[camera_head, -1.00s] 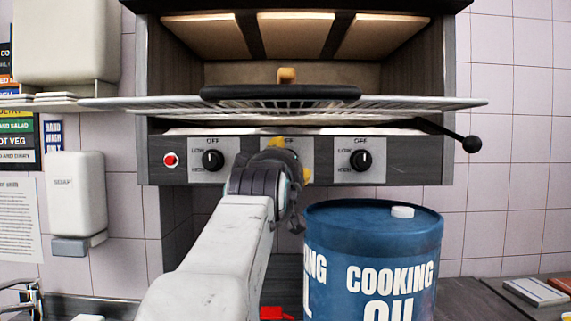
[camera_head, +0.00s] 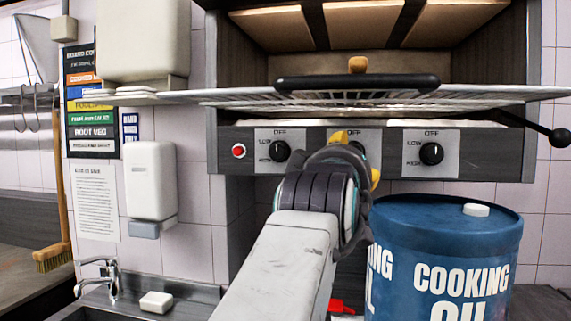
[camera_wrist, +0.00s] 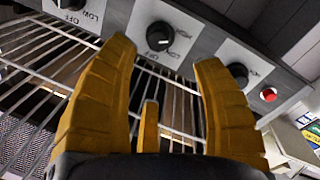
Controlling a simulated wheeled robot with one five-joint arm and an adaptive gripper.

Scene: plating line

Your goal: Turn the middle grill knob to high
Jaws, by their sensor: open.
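The middle grill knob (camera_wrist: 160,36) is round and black on a light plate in the wrist view. Its small white mark seems to point near OFF. In the head view my gripper hides this knob. My gripper (camera_wrist: 164,54) is open, with its yellow fingertips apart just short of the knob and nothing between them. In the head view my gripper (camera_head: 357,158) is in front of the middle of the control panel (camera_head: 225,150).
The left knob (camera_head: 280,151) and right knob (camera_head: 431,153) flank the middle. A red button (camera_head: 239,151) is at far left. A wire rack (camera_head: 230,97) juts out above the panel. A blue cooking oil drum (camera_head: 447,240) stands close at right of my arm.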

